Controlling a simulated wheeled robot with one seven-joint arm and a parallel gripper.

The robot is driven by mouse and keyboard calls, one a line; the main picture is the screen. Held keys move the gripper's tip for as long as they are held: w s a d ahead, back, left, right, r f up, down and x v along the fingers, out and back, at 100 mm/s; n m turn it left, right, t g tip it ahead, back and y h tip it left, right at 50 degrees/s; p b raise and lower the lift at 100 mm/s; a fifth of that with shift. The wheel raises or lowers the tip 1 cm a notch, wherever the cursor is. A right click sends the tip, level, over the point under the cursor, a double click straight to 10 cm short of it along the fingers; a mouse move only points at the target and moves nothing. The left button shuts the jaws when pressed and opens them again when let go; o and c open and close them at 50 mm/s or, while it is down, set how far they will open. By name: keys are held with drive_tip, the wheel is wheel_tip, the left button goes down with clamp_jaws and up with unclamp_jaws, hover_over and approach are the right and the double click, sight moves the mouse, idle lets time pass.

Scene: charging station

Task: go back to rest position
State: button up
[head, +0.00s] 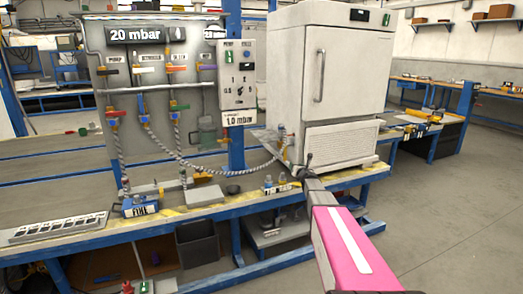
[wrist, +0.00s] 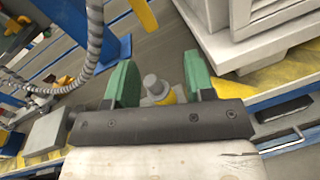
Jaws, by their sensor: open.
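My gripper (wrist: 160,72) shows in the wrist view with two green fingers spread apart. A small bottle (wrist: 156,88) with a grey cap and a yellow band appears between them, with a gap on each side. I cannot tell whether it stands between the fingers or beyond them. In the head view my pink and grey arm reaches from the lower right toward the bench (head: 232,208), ending in front of the white cabinet (head: 310,80). The fingers are hard to make out there. Small bottles (head: 268,184) stand on the bench just left of the arm's end.
A panel with valves (head: 160,70) and grey hoses (head: 215,171) stands at the back of the bench. A blue box (head: 140,206) and a white tray (head: 55,227) sit on the left. A dark bin (head: 198,245) is under the bench. Open floor (head: 445,220) lies to the right.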

drive_tip(key=s+f+m+g+h, duration=0.3)
drive_tip(key=s+f+m+g, duration=0.1)
drive_tip(key=s+m, duration=0.7)
drive_tip(key=s+f+m+g+h, duration=0.4)
drive_tip(key=s+m, duration=0.7)
drive_tip(key=s+a+f+m+g+y, duration=0.1)
drive_tip(key=s+a+m+g, duration=0.2)
drive_tip(key=s, duration=0.5)
drive_tip(key=s+a+f+m+g+y, duration=0.1)
drive_tip(key=s+a+f+m+g, duration=0.1)
drive_tip(key=s+m, duration=0.3)
drive_tip(key=s+a+f+m+g+y, duration=0.1)
drive_tip(key=s+a+m+g, duration=0.3)
drive_tip(key=s, duration=0.7)
drive_tip(key=shift+s+a+f+m+y, duration=0.15)
drive_tip(key=shift+s+a+m+y, duration=0.1)
drive_tip(key=shift+m+y, duration=0.25)
